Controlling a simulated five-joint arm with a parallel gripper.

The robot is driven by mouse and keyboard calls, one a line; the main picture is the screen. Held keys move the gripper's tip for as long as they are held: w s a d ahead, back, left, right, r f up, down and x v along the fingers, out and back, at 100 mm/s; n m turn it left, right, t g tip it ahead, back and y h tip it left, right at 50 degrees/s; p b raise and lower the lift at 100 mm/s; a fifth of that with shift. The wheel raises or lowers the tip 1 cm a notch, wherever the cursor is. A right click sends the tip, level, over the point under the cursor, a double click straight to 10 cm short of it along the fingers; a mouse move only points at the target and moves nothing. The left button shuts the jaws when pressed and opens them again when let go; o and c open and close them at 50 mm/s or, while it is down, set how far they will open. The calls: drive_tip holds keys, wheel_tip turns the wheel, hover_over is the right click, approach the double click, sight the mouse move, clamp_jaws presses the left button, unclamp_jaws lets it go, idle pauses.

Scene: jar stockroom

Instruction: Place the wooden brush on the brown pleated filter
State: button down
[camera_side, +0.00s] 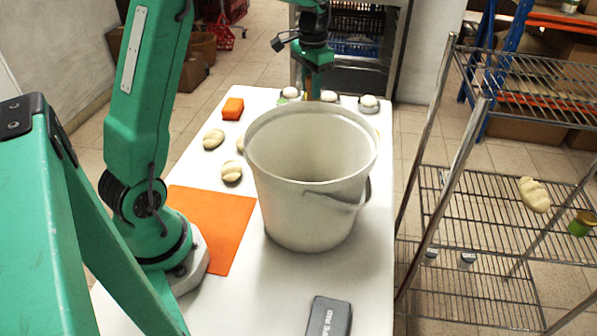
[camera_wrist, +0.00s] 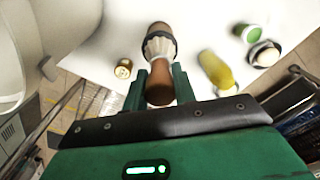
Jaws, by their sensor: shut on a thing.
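In the wrist view a wooden brush (camera_wrist: 159,88) with a smooth brown handle sits between the green fingers of my gripper (camera_wrist: 160,74), which is shut on it. Beyond the handle are a cream fringed part, a dark band and a brown end; I cannot tell whether all of these belong to the brush. In the side view my gripper (camera_side: 313,88) is low at the far end of the white table, and the bucket hides what it holds. I cannot make out the brown pleated filter with certainty in either view.
A large white bucket (camera_side: 310,180) stands mid-table, in front of my gripper. Near the gripper are a small gold-brown jar (camera_wrist: 123,68), a yellow piece (camera_wrist: 215,70) and a green-lidded jar (camera_wrist: 250,33). An orange mat (camera_side: 222,225) lies left; wire shelves (camera_side: 495,208) stand right.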

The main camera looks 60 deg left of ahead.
drive_tip(key=shift+f, duration=0.1)
drive_tip(key=c, duration=1.1)
unclamp_jaws()
drive_tip(key=shift+c, duration=0.2)
wheel_tip(320, 180, up, 12)
drive_tip(key=shift+f, duration=0.1)
drive_tip(key=shift+r, duration=0.25)
drive_tip(key=shift+s+d, duration=0.1)
